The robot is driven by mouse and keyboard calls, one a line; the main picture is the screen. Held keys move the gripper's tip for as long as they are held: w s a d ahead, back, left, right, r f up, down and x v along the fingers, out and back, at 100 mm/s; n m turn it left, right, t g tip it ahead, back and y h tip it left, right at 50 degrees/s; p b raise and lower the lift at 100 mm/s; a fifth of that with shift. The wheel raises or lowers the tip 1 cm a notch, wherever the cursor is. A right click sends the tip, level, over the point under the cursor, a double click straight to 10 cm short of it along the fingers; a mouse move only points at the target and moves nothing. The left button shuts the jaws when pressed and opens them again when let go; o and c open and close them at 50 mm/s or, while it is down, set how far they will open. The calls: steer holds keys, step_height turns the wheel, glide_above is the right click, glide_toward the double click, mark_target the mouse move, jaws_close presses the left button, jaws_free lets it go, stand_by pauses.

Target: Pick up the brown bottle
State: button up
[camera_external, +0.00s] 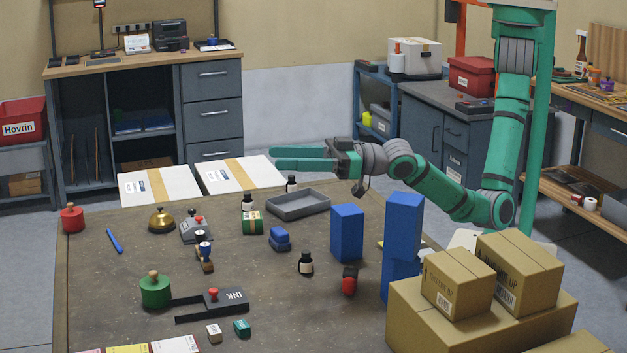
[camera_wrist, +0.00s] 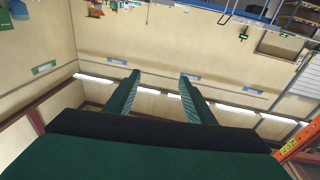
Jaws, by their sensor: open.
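A brown bottle (camera_external: 581,52) with a pale label stands upright on the workbench at the far right back. My gripper (camera_external: 275,158) is open and empty, held level above the back of the table and pointing left. Its fingers (camera_wrist: 159,74) are apart in the wrist view, which shows walls and no bottle.
The grey tray (camera_external: 298,205), blue blocks (camera_external: 347,233), a tall blue stack (camera_external: 403,230) and a green-and-white box (camera_external: 252,222) stand on the table (camera_external: 110,285). Cardboard boxes (camera_external: 518,272) fill the front right. White parcels (camera_external: 160,184) lie at the back. Stamps and a brass bell sit left.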

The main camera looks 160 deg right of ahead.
steer(key=s+d+f+m+g+y, duration=0.1)
steer(key=d+f+m+g, duration=0.2)
steer(key=d+f+g, duration=0.3)
steer(key=m+g+y, duration=0.3)
steer(key=g+y, duration=0.3)
steer(key=y, duration=0.8)
glide_toward(306, 251)
steer(key=shift+w, duration=0.3)
steer(key=shift+a+f, duration=0.2)
steer(key=shift+s+d+f, duration=0.1)
steer(key=shift+s+f, duration=0.05)
steer(key=shift+f, duration=2.45)
steer(key=shift+s+f, duration=0.1)
steer(key=shift+f, duration=2.45)
steer(key=c, duration=1.2)
